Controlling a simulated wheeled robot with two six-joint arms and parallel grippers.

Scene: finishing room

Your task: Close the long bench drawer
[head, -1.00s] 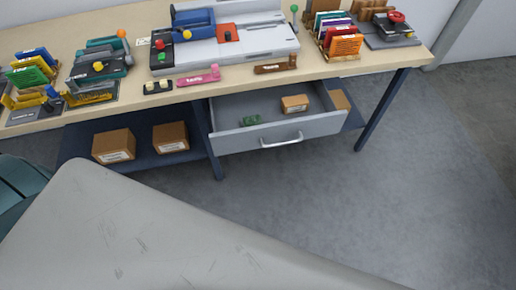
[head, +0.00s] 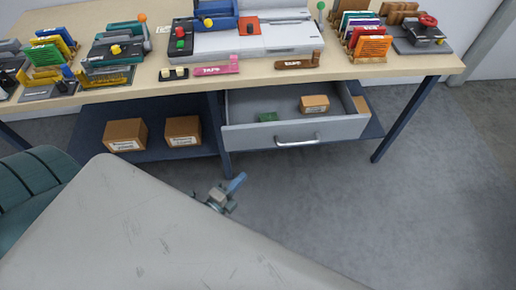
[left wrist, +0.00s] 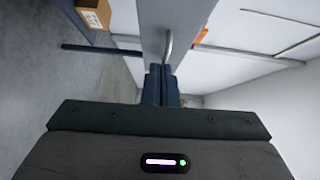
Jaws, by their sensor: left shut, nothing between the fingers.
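The long bench drawer (head: 345,127) is grey and stands pulled out under the right part of the bench, its inside showing. Its curved metal handle (head: 298,140) is on the front panel. My right gripper is not in view.
The bench top (head: 420,68) carries tools, a pink block and coloured card racks. Boxes (head: 125,134) stand on the dark lower shelf (head: 90,132) left of the drawer. A bench leg (head: 405,120) stands at the right. The floor (head: 430,200) before the drawer is clear.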

